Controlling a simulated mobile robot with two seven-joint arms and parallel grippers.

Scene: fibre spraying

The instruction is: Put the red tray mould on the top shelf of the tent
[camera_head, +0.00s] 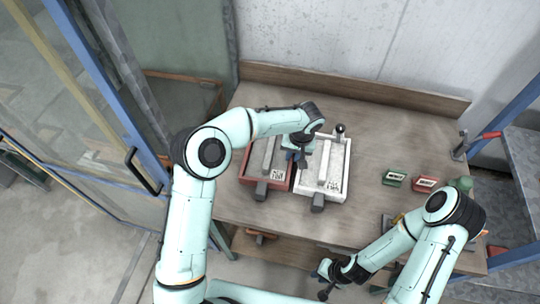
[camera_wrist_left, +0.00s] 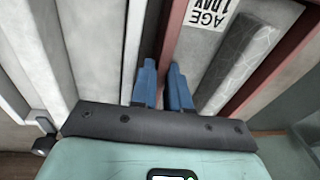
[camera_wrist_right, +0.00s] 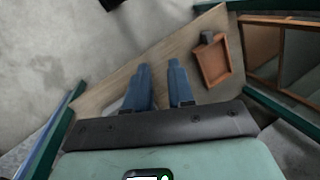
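The red tray mould (camera_head: 248,180) lies flat on the wooden table, left of a white tray mould (camera_head: 346,190). It has red walls, a pale inside, a grey bar and an "AGE 1 DAY" label. My left gripper (camera_head: 298,157) points down at its right wall, close to the white mould. My right gripper (camera_head: 328,276) is open and empty, low at the table's front edge. A blue-framed, clear-panelled enclosure (camera_head: 97,88), perhaps the tent, stands at left; its top shelf cannot be made out.
Small green (camera_head: 394,178) and red (camera_head: 424,184) labelled blocks lie on the table's right. The table's back right is clear. A wooden backboard (camera_head: 350,88) borders the wall. A blue frame stands at the right. An orange-brown tray (camera_wrist_right: 212,65) shows in the right wrist view.

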